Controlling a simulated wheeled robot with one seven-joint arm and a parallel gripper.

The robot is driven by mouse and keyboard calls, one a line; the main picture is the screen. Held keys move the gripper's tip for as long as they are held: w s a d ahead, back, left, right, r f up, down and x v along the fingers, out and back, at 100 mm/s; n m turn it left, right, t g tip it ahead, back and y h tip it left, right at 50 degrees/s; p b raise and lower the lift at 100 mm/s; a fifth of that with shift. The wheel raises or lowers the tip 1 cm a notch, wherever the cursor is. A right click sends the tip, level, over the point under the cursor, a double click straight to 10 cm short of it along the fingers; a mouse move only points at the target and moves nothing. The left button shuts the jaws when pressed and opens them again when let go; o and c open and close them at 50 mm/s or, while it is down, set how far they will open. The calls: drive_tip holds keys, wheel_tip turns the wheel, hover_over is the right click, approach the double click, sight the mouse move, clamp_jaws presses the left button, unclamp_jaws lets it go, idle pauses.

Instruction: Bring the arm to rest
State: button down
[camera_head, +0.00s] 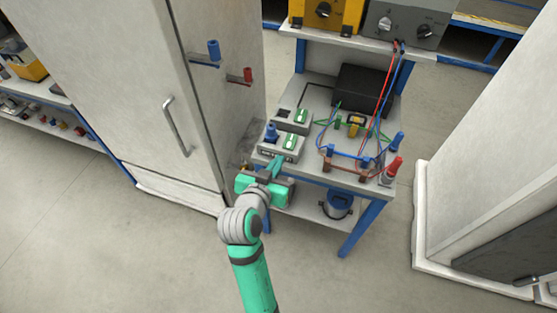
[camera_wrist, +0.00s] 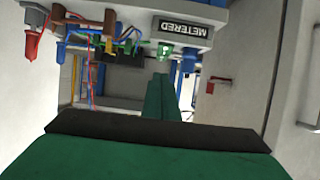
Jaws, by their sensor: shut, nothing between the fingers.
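Whether the fingertips touch the box or bench edge I cannot tell. My arm reaches up from the bottom of the head view.
A tall grey cabinet (camera_head: 130,90) stands close on the left, with blue and red hooks (camera_head: 247,76). Red and blue plugs (camera_head: 391,171) and cables lie on the bench. Another cabinet (camera_head: 500,160) stands right; floor in front is clear.

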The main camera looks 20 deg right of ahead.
drive_tip(key=shift+f, duration=0.1)
idle(0.3)
drive_tip(key=s+a+f+n+t+y, duration=0.1)
drive_tip(key=s+a+f+n+y, duration=0.2)
drive_tip(key=s+a+f, duration=0.4)
drive_tip(key=s+a+f+n+t+y, duration=0.25)
drive_tip(key=s+f, duration=0.35)
drive_tip(key=s, duration=0.3)
drive_tip(key=s+a+r+y, duration=0.1)
drive_tip(key=s+r, duration=0.1)
drive_tip(key=s, duration=0.7)
drive_tip(key=s+a+r+n+y, duration=0.1)
drive_tip(key=s+a+r, duration=0.1)
drive_tip(key=s, duration=0.7)
drive_tip(key=shift+s+r+t, duration=0.2)
drive_tip(key=shift+s+t, duration=0.05)
drive_tip(key=shift+t, duration=0.1)
